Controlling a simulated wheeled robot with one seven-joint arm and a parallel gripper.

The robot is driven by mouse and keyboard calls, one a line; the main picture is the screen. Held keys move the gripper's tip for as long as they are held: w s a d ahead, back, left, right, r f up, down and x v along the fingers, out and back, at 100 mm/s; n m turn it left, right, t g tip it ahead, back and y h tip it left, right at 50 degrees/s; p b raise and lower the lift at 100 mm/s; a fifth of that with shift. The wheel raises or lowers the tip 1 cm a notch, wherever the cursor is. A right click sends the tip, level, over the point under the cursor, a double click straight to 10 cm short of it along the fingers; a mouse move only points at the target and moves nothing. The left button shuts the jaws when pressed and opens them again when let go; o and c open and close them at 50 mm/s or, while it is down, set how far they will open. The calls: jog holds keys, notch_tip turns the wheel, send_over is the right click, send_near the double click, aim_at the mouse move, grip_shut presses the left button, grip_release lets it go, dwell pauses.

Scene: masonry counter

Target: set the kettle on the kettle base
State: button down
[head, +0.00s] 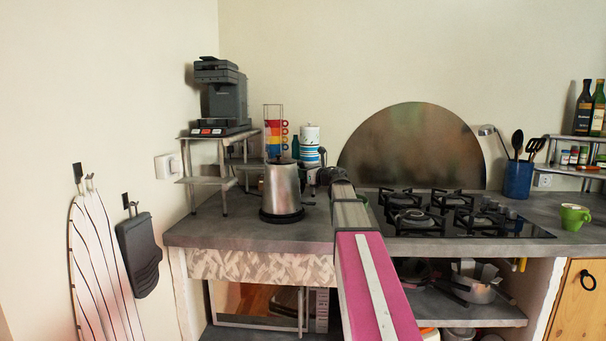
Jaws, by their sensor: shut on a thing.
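The kettle (282,187) is a silver metal body, upright, near the left end of the grey counter. The kettle base (282,216) is a dark round disc directly under it. No clear gap shows between them, but I cannot tell whether the kettle rests fully on it. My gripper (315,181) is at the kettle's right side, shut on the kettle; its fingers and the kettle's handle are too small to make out.
A coffee machine (222,97) stands on a small metal shelf (210,181) to the left. A rack of coloured cups (274,137) and a stack of striped cups (310,149) are behind the kettle. A gas hob (455,216) lies to the right.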

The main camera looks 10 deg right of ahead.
jog(key=shift+f, duration=0.25)
jog(key=c, duration=1.3)
grip_release()
jog(key=shift+o, duration=0.2)
jog(key=shift+f, duration=0.1)
jog(key=v, duration=1.1)
jog(key=shift+s, duration=0.15)
